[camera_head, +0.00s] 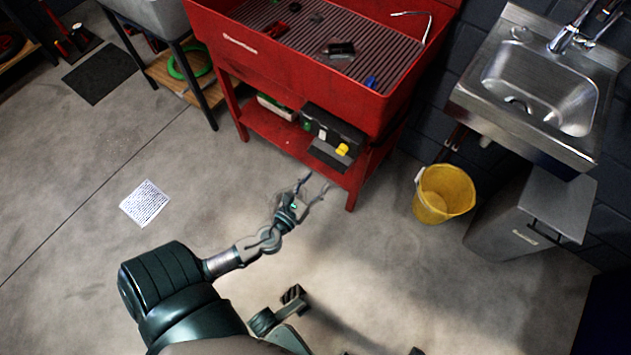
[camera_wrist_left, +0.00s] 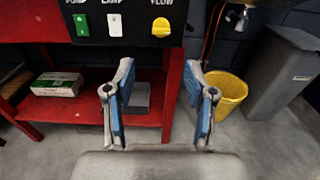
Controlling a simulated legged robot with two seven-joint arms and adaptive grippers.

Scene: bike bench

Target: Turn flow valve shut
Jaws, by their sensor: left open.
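The yellow flow valve (camera_head: 342,149) is a small knob on the dark control panel (camera_head: 334,130) at the front of the red wash bench. In the left wrist view the yellow knob (camera_wrist_left: 161,27) sits under the word FLOW, at the top centre. A green switch (camera_wrist_left: 80,25) and a white switch (camera_wrist_left: 114,24) are to its left. My left gripper (camera_head: 316,184) is open and empty, below and in front of the panel, apart from the knob. In the left wrist view its two blue-padded fingers (camera_wrist_left: 163,98) are spread below the knob.
The red bench (camera_head: 285,70) has a ribbed basin with loose tools and a lower shelf holding a box (camera_wrist_left: 57,84). A yellow bucket (camera_head: 443,194), a grey bin (camera_head: 520,215) and a steel sink (camera_head: 540,85) stand to the right. Floor around my arm is clear, with a paper sheet (camera_head: 145,203).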

